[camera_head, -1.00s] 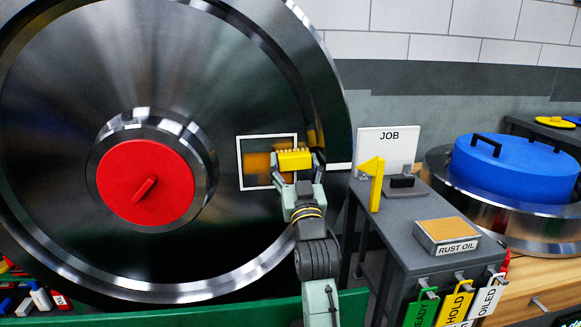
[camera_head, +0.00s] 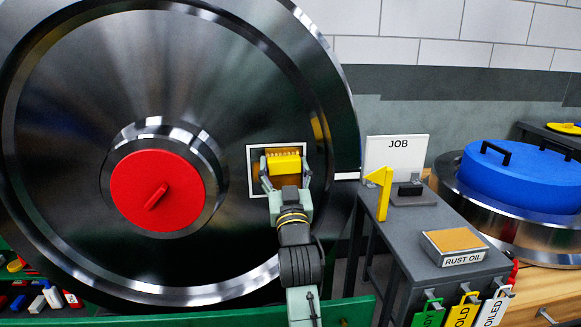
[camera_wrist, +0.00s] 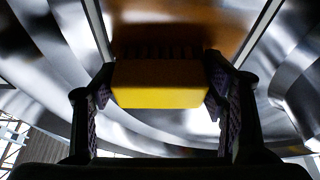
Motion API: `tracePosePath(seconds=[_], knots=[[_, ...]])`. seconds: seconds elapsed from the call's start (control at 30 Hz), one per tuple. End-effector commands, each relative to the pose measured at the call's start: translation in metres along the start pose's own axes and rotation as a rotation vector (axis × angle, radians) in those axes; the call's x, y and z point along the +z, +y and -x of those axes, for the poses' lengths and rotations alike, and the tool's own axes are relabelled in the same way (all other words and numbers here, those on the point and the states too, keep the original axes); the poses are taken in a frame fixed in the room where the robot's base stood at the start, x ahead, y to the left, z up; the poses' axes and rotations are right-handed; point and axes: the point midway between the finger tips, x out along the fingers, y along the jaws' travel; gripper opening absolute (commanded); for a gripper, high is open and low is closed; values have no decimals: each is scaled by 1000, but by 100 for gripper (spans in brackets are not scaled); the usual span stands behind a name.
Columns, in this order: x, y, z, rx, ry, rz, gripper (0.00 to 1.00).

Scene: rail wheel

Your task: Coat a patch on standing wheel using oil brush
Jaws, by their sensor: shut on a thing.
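The standing wheel (camera_head: 70,130) is a large dark steel disc with a red hub cap (camera_head: 140,195). A white square outline (camera_head: 250,180) marks a patch on its right side. Brownish oil colour shows inside the outline in the head view and as an orange-brown area (camera_wrist: 190,28) in the wrist view. My gripper (camera_head: 285,172) is shut on the yellow oil brush (camera_head: 284,163), with a finger on each side of it. The brush is in front of the patch, bristles towards the wheel. Whether the bristles touch the surface, I cannot tell.
A grey side table (camera_head: 410,225) stands to the right with a rust oil box (camera_head: 453,245), a JOB sign (camera_head: 395,155) and a yellow flag piece (camera_head: 382,190). Tags hang on its front. A blue-topped wheel (camera_head: 520,175) lies behind. A green rail (camera_head: 230,312) runs below the wheel.

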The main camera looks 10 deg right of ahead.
Motion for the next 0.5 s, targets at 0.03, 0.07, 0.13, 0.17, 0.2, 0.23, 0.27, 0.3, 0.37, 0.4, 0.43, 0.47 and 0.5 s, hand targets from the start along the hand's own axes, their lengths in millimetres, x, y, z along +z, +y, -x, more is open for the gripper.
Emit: tracePosePath(seconds=[0.03, 0.07, 0.13, 0.17, 0.2, 0.23, 0.27, 0.3, 0.37, 0.4, 0.43, 0.47, 0.5], knots=[[-1, -7, 0, -3, -1, -1, 44], [-1, -10, 0, -4, -1, -2, 44], [-1, -16, 0, -4, -2, -1, 44], [-1, -18, 0, -3, -2, -1, 44], [-1, -22, 0, -4, -2, -1, 44], [-2, -24, 0, -3, -2, -1, 44], [-2, -26, 0, -2, -2, -1, 44], [-2, -29, 1, -2, -1, -2, 44], [-2, -32, 1, -1, -1, -1, 44], [-2, -33, 1, -1, -1, 0, 44], [-2, -33, 1, -1, 0, 0, 44], [-2, -33, 1, 0, 0, 0, 44], [-2, -34, 1, -1, 0, 0, 44]])
